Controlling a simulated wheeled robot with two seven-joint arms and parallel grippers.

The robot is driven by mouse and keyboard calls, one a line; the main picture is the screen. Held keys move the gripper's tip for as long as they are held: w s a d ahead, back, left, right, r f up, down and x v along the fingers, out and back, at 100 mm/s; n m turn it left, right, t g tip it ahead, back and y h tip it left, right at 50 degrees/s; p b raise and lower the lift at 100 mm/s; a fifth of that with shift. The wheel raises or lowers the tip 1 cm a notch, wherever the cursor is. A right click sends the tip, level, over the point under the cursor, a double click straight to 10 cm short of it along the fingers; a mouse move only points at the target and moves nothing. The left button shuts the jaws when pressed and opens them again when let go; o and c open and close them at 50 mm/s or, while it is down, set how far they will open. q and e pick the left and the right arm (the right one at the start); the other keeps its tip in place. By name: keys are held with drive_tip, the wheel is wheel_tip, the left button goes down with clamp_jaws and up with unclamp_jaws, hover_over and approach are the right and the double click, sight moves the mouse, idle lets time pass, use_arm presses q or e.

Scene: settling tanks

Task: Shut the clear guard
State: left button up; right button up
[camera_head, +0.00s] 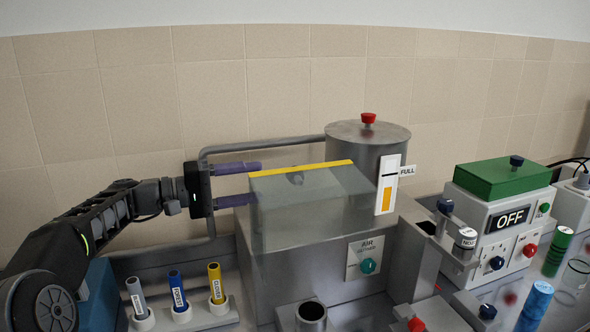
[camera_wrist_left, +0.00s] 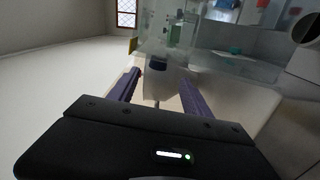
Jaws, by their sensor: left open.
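The clear guard (camera_head: 330,204) is a see-through panel with a yellow strip (camera_head: 300,169) along its top edge, over the grey metal tank unit. I cannot tell from its pose how far it stands open.
A round tank (camera_head: 350,148) with a red knob and a FULL gauge (camera_head: 388,185) stand right of the guard. A grey pipe (camera_head: 265,146) runs behind the gripper. Labelled tubes (camera_head: 178,291) stand in a front rack. An OFF box (camera_head: 497,221) with a green top is at right.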

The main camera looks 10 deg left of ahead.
sight(285, 177)
use_arm(q)
drive_tip(key=p+x, duration=0.3)
drive_tip(key=x, duration=0.5)
drive_tip(key=shift+s+r, duration=0.1)
idle(0.4)
clamp_jaws()
idle(0.5)
idle(0.8)
